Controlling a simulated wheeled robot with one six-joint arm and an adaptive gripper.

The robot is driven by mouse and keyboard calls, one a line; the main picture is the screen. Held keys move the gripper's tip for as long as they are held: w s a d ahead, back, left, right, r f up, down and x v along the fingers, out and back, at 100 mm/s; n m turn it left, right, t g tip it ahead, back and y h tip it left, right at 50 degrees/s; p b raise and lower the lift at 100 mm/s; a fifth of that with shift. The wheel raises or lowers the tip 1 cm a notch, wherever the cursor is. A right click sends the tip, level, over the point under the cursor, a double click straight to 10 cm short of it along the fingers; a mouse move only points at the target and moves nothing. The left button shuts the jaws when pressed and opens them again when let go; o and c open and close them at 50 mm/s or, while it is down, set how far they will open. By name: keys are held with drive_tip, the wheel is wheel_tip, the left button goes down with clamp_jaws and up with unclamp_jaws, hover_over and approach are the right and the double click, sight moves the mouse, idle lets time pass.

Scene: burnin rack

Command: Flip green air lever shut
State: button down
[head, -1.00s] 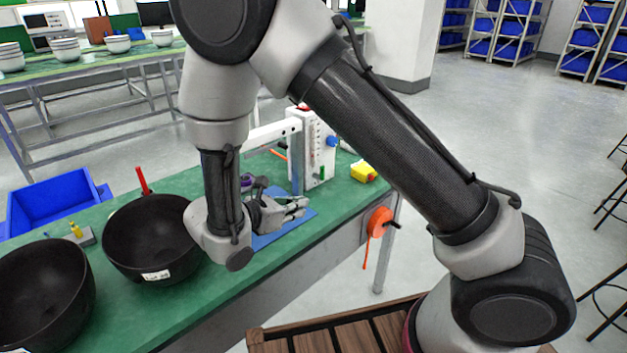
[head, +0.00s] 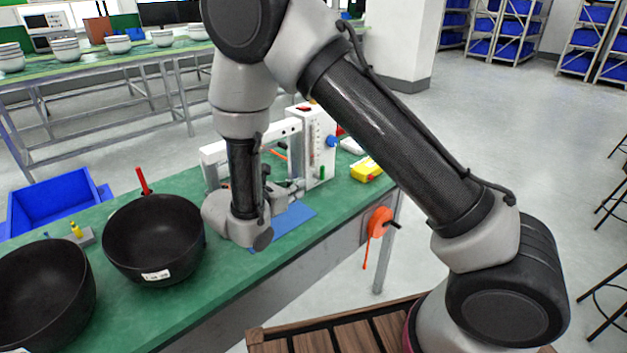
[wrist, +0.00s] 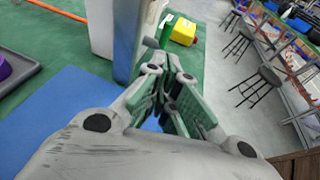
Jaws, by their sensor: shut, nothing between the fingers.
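The white upright unit (head: 317,140) stands on the green table, with a small green lever (head: 323,172) low on its front at the right. In the wrist view a dark green upright piece (wrist: 164,30), which seems to be this lever, shows beside the unit's grey side, just beyond my fingers. My gripper (head: 297,188) is shut and empty, low over the blue mat (head: 285,222) in front of the unit. In the wrist view my gripper (wrist: 172,85) points toward the lever, apart from it as far as I can tell. My arm's wrist hides part of the unit's frame.
A yellow box (head: 366,169) lies right of the unit; a blue knob (head: 332,141) is above the lever. Two black bowls (head: 153,240) stand left of my wrist. An orange reel (head: 379,222) hangs at the table's front edge.

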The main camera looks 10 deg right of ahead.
sight(321, 172)
drive_tip(key=x, duration=0.6)
drive_tip(key=shift+w+d+r, duration=0.2)
drive_tip(key=shift+d+r, duration=0.05)
drive_tip(key=shift+r, duration=0.05)
drive_tip(key=shift+w+d, duration=0.5)
drive_tip(key=shift+d, duration=0.05)
drive_tip(key=shift+w+d+r+g+y, duration=0.1)
drive_tip(key=shift+d+r+g+y, duration=0.1)
drive_tip(key=shift+r+g+y, duration=0.3)
drive_tip(key=shift+w+d+r+g+y, duration=0.15)
drive_tip(key=shift+g+y, duration=0.15)
drive_tip(key=shift+y, duration=0.5)
drive_tip(key=shift+w+d+r, duration=0.15)
drive_tip(key=shift+d+r, duration=0.05)
drive_tip(key=shift+d, duration=0.15)
drive_tip(key=shift+d+r, duration=0.1)
idle(1.5)
drive_tip(key=v, duration=1.2)
